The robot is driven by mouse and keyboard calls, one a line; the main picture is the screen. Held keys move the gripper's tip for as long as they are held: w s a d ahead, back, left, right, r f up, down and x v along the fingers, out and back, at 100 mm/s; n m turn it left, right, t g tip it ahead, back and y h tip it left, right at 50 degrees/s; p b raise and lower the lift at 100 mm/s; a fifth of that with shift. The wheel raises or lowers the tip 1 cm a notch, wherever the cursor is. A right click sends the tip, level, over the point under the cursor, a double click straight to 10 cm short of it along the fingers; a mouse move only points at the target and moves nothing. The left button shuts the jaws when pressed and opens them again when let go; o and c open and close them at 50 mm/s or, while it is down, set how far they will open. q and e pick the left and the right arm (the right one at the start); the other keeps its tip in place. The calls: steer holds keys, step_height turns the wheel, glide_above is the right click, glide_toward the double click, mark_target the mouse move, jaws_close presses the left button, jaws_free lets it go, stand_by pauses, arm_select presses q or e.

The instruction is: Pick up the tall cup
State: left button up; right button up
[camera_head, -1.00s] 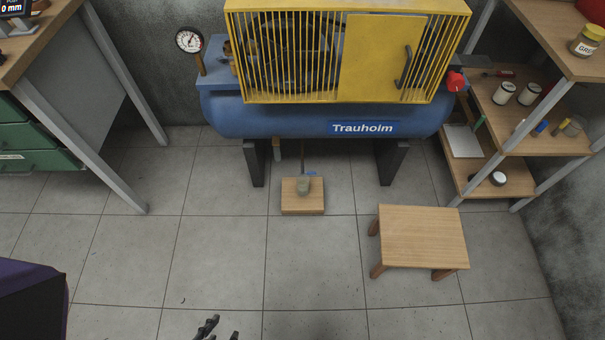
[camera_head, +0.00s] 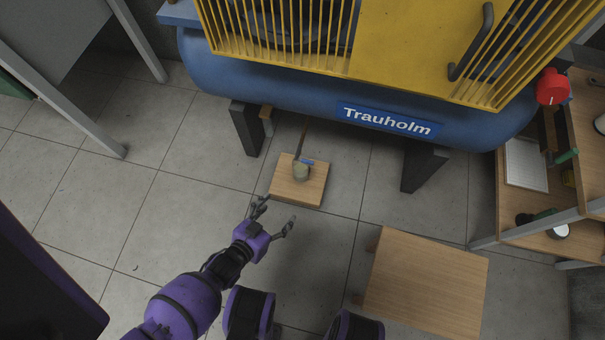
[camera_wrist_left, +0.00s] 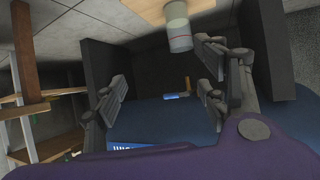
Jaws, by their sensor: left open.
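The tall cup (camera_head: 301,173), small and grey-green, stands on a low wooden board (camera_head: 312,197) on the floor under the blue tank. My left gripper (camera_head: 275,213) is open and empty, just in front of the board and apart from the cup. In the left wrist view its spread fingers (camera_wrist_left: 160,85) have nothing between them. My right gripper is not in view.
The blue compressor tank (camera_head: 290,90) with its yellow cage hangs over the back of the board, on dark legs (camera_head: 247,128). A wooden stool (camera_head: 425,285) stands at the right, by a shelf rack (camera_head: 535,190). The tiled floor left of the board is clear.

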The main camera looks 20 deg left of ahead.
arm_select(q)
steer(key=m+t+h+b, duration=0.1)
steer(key=b, duration=0.4)
glide_toward(296, 171)
step_height(296, 171, down, 3)
steer(key=d, duration=0.2)
steer(key=shift+t+h, duration=0.3)
steer(key=shift+t, duration=0.3)
steer(key=w, duration=0.2)
steer(key=w+b, duration=0.1)
steer(key=w, duration=0.1)
steer(key=w+f+b, duration=0.1)
steer(key=w, duration=0.1)
steer(key=shift+d, duration=0.2)
steer(key=b+x, duration=0.2)
steer(key=x, duration=0.3)
steer(key=shift+w+a+r, duration=0.1)
steer(key=shift+r, duration=0.05)
steer(key=shift+w+b, duration=0.3)
steer(key=shift+b, duration=0.05)
steer(key=c, duration=0.7)
jaws_close()
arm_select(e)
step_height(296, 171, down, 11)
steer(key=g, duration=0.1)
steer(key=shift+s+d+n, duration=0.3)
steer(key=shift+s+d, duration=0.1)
